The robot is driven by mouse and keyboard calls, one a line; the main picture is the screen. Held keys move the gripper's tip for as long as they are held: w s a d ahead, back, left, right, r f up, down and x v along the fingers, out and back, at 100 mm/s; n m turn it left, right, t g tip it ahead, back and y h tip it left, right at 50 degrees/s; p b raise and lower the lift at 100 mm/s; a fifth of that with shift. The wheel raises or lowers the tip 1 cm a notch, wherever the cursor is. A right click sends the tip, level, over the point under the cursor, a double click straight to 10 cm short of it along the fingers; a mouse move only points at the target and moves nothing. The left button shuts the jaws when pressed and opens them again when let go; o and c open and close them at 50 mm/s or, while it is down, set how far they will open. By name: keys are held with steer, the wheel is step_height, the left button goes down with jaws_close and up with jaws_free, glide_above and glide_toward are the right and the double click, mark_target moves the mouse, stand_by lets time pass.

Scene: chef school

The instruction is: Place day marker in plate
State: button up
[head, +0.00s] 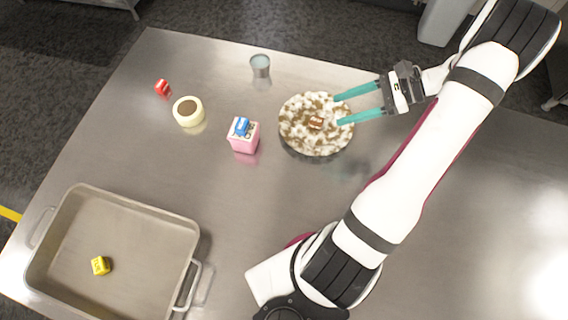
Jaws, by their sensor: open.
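A round plate (293,139) with a mottled white and brown surface sits at the middle back of the table. A small brown and white block (316,123), which looks like a day marker, lies on the plate near its middle. My gripper (338,109) reaches in from the right, its two teal fingers open and apart. The fingertips are over the plate's right side, just right of the small block, with nothing visible between them. Similar small blocks show elsewhere: a red one (163,88), a blue one (241,127) and a yellow one (101,265). Their lettering is too small to read.
The blue block rests on a pink box (244,144) left of the plate. A cream roll of tape (189,111) and a metal cup (260,66) stand farther back. A large metal pan (180,235) at the front left holds the yellow block. The table's right side (470,220) is clear.

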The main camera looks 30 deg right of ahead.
steer(key=s+a+r+n+g+h, duration=0.25)
steer(key=a+r+n, duration=0.3)
steer(key=a, duration=0.55)
steer(key=s+a+r+n+g+h, duration=0.2)
steer(key=a+r+n+g+h, duration=0.25)
steer(key=a, duration=0.55)
steer(key=s+a+n+t+h, duration=0.1)
steer(key=s+a+n, duration=0.3)
steer(key=s+n, duration=0.3)
steer(key=shift+s+a+r+n, duration=0.2)
steer(key=shift+s+a+n, duration=0.1)
steer(key=shift+s, duration=0.5)
